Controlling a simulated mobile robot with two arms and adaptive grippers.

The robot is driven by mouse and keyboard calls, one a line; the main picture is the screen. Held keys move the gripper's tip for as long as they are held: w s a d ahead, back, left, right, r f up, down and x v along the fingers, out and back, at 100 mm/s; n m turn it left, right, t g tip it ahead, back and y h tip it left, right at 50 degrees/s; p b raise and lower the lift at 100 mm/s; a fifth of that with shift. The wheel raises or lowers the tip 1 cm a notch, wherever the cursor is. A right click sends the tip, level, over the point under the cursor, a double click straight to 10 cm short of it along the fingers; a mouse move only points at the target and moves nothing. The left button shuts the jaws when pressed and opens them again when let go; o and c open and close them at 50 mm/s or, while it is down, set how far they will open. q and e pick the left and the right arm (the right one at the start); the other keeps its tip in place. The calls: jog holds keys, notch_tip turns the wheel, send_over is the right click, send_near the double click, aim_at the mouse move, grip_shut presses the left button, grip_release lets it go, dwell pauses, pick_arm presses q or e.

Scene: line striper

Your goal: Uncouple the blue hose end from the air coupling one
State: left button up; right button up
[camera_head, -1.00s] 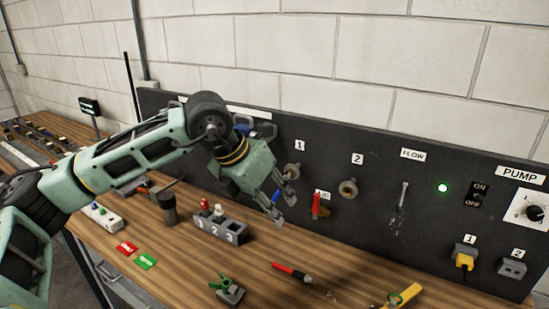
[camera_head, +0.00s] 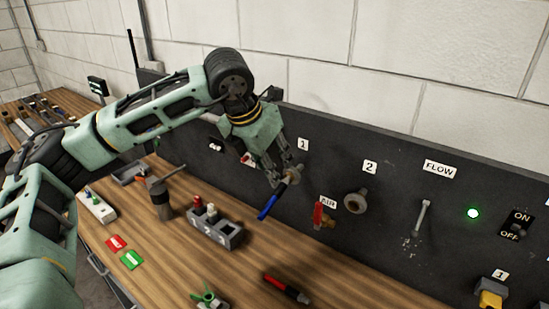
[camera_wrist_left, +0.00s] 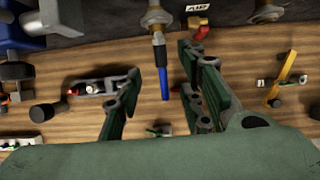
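The blue hose end (camera_head: 268,207) hangs down and toward me from air coupling one (camera_head: 293,174), under the label 1 on the dark panel. In the left wrist view the blue hose end (camera_wrist_left: 160,58) shows below the metal coupling (camera_wrist_left: 157,20), still joined to it. My left gripper (camera_head: 281,178) is at the coupling in the head view, overlapping it. In the wrist view my left gripper (camera_wrist_left: 158,88) is open, with one finger each side of the hose line. I see no finger contact with the hose. My right gripper is not in view.
Coupling two (camera_head: 356,201) and a red air valve (camera_head: 320,215) are to the right on the panel. A grey numbered block (camera_head: 215,230) with red and white pieces stands on the bench below. A red-and-black tool (camera_head: 287,289) lies near the front.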

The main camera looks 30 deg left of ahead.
aim_at(279, 188)
pick_arm(q)
jog(key=f, duration=0.2)
jog(key=f+b, duration=0.1)
jog(key=shift+w+d+f, duration=0.1)
jog(key=shift+w+f, duration=0.1)
jog(key=shift+w, duration=0.05)
jog(key=b+x, duration=0.2)
jog(key=x, duration=0.2)
jog(key=shift+w+f+b, duration=0.15)
jog(key=shift+b, duration=0.15)
jog(key=shift+w+f+b, duration=0.25)
jog(key=shift+f+b, duration=0.15)
jog(key=shift+w+f, duration=0.15)
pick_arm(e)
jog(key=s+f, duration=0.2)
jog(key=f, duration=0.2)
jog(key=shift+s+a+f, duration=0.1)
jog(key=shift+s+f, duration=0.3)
pick_arm(q)
jog(key=shift+d+b, duration=0.1)
jog(key=shift+b, duration=0.3)
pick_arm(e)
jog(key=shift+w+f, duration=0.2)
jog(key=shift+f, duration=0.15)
pick_arm(q)
jog(key=shift+c, duration=0.2)
grip_shut()
